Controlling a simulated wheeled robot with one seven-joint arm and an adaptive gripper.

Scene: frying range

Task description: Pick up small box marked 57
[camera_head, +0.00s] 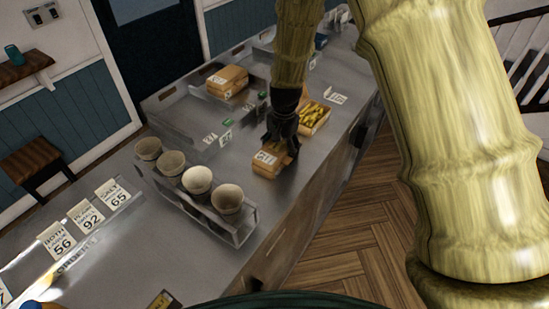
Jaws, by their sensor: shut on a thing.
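A small tan box (267,161) with a white label is on or just above the steel counter, near its right edge. The label's number is too small to read for sure. My gripper (281,148) comes down on the box from above and is shut on it. The fingers hide the box's far upper part. I cannot tell whether the box's underside touches the counter.
A rack (241,232) with several cups stands left of the box. An open tray of fries (313,115) lies just behind my gripper. A larger tan box (227,82) sits farther back. Number cards (92,219) stand at left. Bare counter (165,250) lies at front.

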